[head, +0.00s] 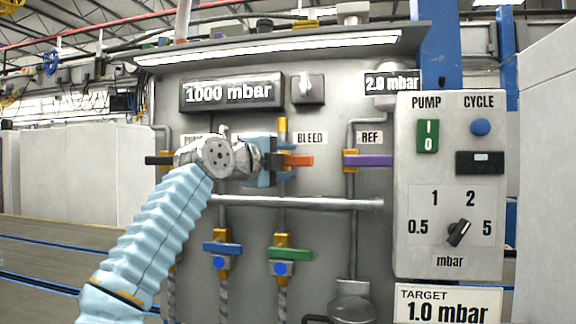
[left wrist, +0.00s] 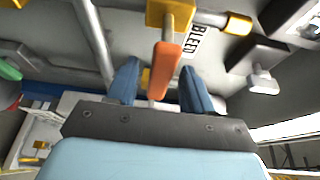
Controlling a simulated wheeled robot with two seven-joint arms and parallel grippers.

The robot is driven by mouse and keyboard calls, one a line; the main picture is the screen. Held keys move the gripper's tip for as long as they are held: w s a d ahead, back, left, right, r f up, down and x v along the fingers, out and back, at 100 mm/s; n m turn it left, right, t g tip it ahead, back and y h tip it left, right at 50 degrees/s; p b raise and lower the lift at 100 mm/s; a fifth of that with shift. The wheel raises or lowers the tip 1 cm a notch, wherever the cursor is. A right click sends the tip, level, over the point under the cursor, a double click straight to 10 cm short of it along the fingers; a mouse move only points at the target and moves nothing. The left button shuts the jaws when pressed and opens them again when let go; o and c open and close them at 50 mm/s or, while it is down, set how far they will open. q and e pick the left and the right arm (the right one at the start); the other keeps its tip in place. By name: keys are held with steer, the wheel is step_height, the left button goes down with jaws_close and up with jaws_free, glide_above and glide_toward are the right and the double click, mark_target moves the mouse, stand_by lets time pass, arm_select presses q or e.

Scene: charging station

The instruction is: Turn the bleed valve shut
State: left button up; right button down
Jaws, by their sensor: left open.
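The bleed valve's orange handle (head: 298,161) sticks out to the right, level, beside the BLEED label (head: 310,138). My left gripper (head: 268,160) is in front of this valve and hides part of it. In the left wrist view the orange handle (left wrist: 165,68) reaches from its yellow valve body (left wrist: 168,14) into the gap between the two blue fingers of the left gripper (left wrist: 158,90). The fingers are open, one on each side of the handle, with visible gaps. I cannot tell how deep the handle sits between them. My right gripper is not in view.
A purple lever (head: 368,160) is at the right under REF. Blue (head: 222,248) and green (head: 290,254) levers sit below. A horizontal pipe (head: 320,203) crosses beneath the bleed valve. The display (head: 230,92) reads 1000 mbar. The control box (head: 450,185) is further right.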

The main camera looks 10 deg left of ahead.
arm_select(q)
steer(key=b+v, duration=0.4)
steer(key=v, duration=0.8)
steer(key=shift+s, duration=0.2)
steer(key=shift+a, duration=0.1)
